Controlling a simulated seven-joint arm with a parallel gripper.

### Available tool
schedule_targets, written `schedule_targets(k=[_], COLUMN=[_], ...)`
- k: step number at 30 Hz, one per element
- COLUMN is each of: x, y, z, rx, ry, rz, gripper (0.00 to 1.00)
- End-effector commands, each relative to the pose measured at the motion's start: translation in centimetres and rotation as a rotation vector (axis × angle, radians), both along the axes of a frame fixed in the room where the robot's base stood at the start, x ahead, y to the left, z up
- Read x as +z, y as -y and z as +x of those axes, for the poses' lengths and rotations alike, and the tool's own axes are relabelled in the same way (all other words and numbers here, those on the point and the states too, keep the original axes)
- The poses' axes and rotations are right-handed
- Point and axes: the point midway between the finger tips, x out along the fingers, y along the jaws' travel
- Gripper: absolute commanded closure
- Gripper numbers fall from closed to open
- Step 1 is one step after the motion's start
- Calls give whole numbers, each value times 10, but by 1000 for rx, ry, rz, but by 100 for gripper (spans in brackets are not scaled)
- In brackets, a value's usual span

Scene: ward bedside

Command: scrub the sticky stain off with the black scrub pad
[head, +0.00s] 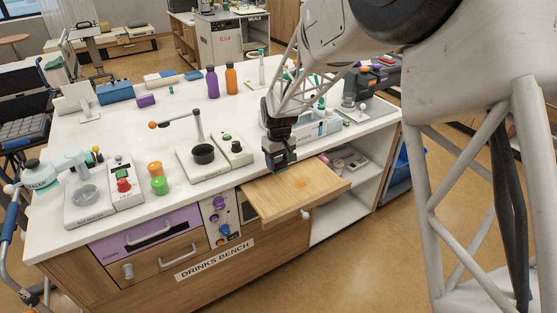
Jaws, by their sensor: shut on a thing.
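A pull-out wooden board (272,203) sticks out from the front of the white-topped bench. A faint orange-brown stain (301,183) shows near its middle. My gripper (283,164) points down at the back edge of the board, to the left of and behind the stain. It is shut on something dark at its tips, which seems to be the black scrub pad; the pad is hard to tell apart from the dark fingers. I cannot tell whether it touches the board.
The bench top (128,150) is level behind the board. A burner-like device with a black cup (203,154) stands left of my gripper. Purple (212,82) and orange (231,78) bottles stand behind. Open shelves (340,215) lie right of the board.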

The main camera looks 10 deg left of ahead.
Motion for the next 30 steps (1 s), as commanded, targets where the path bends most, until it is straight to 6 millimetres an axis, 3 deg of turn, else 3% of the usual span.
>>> schedule_targets(k=[7, 8, 11, 17, 30], x=[0, 0, 0, -1, -9], y=[0, 0, 0, 6, 57], z=[0, 0, 0, 2, 13], rx=[0, 0, 0, -1, -1], ry=[0, 0, 0, 0, 1], rz=[0, 0, 0, 0, 1], gripper=[70, 48, 62, 62, 62])
